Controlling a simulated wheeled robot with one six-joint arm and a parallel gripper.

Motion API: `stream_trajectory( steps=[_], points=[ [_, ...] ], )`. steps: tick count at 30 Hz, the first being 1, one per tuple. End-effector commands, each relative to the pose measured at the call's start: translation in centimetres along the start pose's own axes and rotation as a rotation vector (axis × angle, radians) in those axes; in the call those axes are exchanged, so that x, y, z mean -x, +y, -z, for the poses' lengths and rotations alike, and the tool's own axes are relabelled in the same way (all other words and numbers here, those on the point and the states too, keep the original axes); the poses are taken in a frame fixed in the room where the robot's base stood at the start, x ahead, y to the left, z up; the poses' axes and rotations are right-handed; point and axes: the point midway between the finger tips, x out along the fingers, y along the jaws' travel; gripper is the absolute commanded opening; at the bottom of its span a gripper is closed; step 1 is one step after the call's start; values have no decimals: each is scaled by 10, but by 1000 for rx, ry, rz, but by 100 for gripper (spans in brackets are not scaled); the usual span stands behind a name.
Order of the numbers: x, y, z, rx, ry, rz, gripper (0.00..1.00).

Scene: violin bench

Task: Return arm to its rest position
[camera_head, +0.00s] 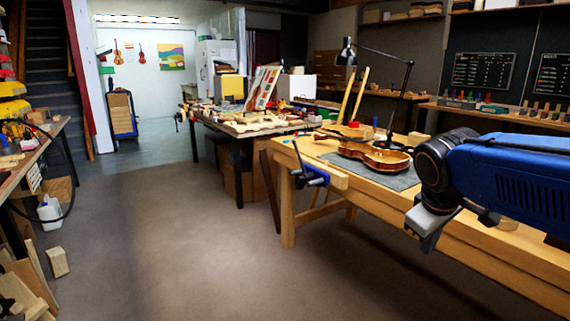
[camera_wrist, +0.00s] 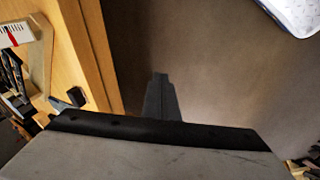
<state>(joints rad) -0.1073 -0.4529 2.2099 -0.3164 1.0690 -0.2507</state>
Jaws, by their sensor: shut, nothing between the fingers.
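My arm comes in from the right edge of the head view, with its blue link in front of the wooden workbench (camera_head: 345,180). My gripper (camera_head: 428,245) points down at the bench's front edge, in front of it or over it; I cannot tell which. It is shut and empty. In the wrist view the closed fingers (camera_wrist: 160,92) show against the bare floor, beside the bench edge (camera_wrist: 98,55). A violin body (camera_head: 375,157) lies on a grey mat (camera_head: 402,181) on the bench, to the left of my gripper.
A blue vise (camera_head: 312,175) sticks out at the bench's left front corner. A black desk lamp (camera_head: 347,52) stands behind the violin. A second table (camera_head: 240,130) with wooden parts stands farther back. The floor (camera_head: 190,230) left of the bench is open.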

Motion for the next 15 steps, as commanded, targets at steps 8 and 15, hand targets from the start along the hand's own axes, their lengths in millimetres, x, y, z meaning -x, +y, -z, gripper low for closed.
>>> stream_trajectory(
  steps=[8, 15],
  points=[
    [-13, -60, -76, -270, 63, 116, 0],
    [-28, -103, -117, -454, 100, 196, 0]
  ],
)
